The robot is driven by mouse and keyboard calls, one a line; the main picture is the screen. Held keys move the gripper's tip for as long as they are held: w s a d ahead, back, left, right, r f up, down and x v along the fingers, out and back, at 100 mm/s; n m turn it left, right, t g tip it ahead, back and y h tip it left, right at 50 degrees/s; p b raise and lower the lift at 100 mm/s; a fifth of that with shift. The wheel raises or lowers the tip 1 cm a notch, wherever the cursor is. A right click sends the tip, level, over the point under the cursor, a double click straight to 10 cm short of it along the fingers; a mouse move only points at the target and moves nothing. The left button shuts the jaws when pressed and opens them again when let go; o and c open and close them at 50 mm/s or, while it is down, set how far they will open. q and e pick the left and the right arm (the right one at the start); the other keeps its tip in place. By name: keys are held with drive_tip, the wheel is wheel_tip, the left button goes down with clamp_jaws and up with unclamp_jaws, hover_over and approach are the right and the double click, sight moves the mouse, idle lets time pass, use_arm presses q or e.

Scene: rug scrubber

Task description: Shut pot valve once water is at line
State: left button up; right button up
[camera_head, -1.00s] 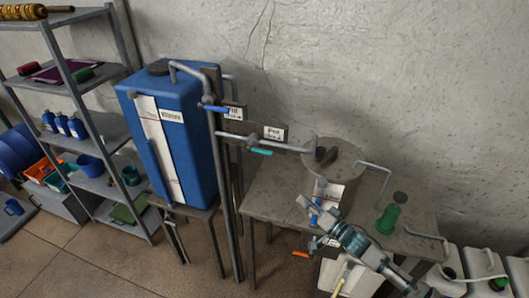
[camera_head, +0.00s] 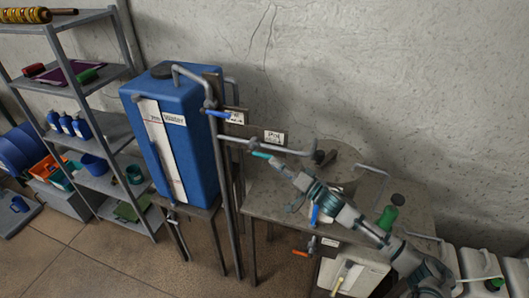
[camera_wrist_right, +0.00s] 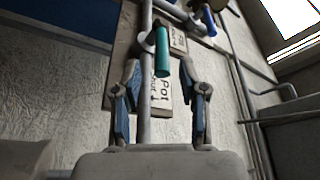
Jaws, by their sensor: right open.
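The pot valve's teal handle (camera_head: 262,155) sits on the grey horizontal pipe (camera_head: 290,149) below a small Pot sign (camera_head: 274,138). In the right wrist view the teal handle (camera_wrist_right: 163,52) points toward my gripper beside the pipe. My right gripper (camera_head: 284,184) is open and empty, just right of and below the handle. In the wrist view its two fingers (camera_wrist_right: 160,75) appear either side of the handle's end; contact cannot be told. The grey pot (camera_head: 348,158) stands under the pipe's end, partly hidden by my arm. Its water level and line cannot be seen. My left gripper is not in view.
A blue water tank (camera_head: 205,140) with a blue-handled valve (camera_head: 219,114) stands left of the pot table (camera_head: 262,204). A green bottle (camera_head: 387,218) and thin pipes are close to my right arm. An orange handle (camera_head: 301,253) is below the table. Shelves fill the left side.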

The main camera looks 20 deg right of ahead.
sight(265, 157)
drive_tip(key=x, duration=0.4)
drive_tip(key=shift+w+r+p, duration=0.15)
drive_tip(key=shift+w+p, duration=0.05)
drive_tip(key=shift+p, duration=0.2)
drive_tip(key=shift+w+a, duration=0.4)
drive_tip(key=shift+a, duration=0.1)
clamp_jaws()
